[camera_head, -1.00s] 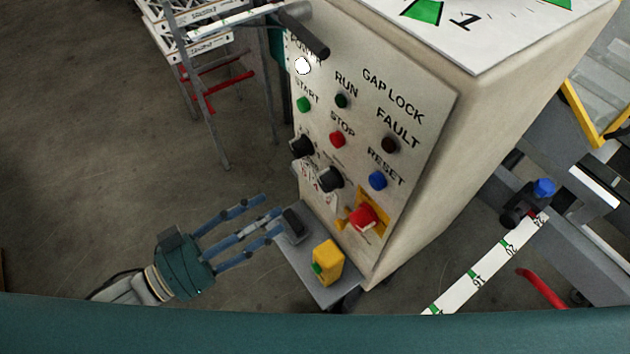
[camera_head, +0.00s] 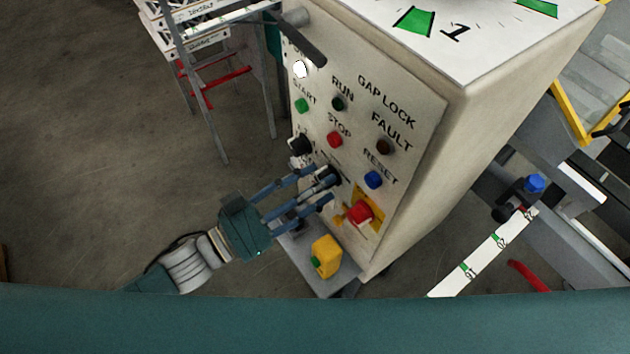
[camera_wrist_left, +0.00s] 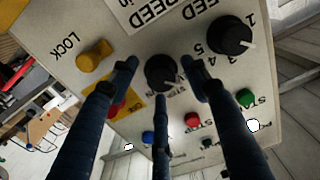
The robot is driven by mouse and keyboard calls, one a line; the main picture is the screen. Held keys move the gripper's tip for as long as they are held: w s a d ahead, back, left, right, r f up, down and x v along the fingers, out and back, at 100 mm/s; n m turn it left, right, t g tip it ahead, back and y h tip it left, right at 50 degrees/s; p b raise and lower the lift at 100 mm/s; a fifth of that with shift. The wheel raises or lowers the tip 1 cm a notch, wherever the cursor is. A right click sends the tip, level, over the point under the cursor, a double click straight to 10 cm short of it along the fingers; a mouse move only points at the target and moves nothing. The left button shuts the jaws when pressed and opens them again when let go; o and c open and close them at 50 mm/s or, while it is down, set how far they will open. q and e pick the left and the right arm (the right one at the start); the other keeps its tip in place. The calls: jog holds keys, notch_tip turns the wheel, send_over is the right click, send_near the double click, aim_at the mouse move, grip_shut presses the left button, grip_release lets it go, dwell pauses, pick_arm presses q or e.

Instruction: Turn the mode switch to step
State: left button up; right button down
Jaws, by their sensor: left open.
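The mode switch is a black round knob (camera_wrist_left: 161,70) on the beige control panel (camera_head: 414,130). In the wrist view, printed lettering beside it is partly covered, and I cannot read its setting. In the head view the knob (camera_head: 331,173) is mostly hidden behind my fingers. My left gripper (camera_head: 325,184) is open, reaching in from the left, with its fingertips around the knob close to the panel. In the wrist view two fingers are on either side of the knob and the third is below it. Contact cannot be told. My right gripper is not in view.
A second black knob (camera_wrist_left: 229,35) with numbers sits beside the switch. A red stop button on a yellow plate (camera_head: 360,212), a blue reset button (camera_head: 373,180) and a yellow lock (camera_wrist_left: 95,55) are close by. A yellow box (camera_head: 326,256) stands on a grey shelf below.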

pick_arm(q)
jog(key=c, duration=1.1)
jog(key=shift+f+m, duration=0.15)
jog(key=shift+m, duration=0.35)
jog(key=shift+c, duration=0.2)
jog(key=shift+a+m+p, duration=0.1)
jog(key=shift+m+p, duration=0.25)
jog(key=shift+m, duration=3.35)
jog(key=shift+f+m, duration=0.1)
jog(key=shift+m, duration=0.2)
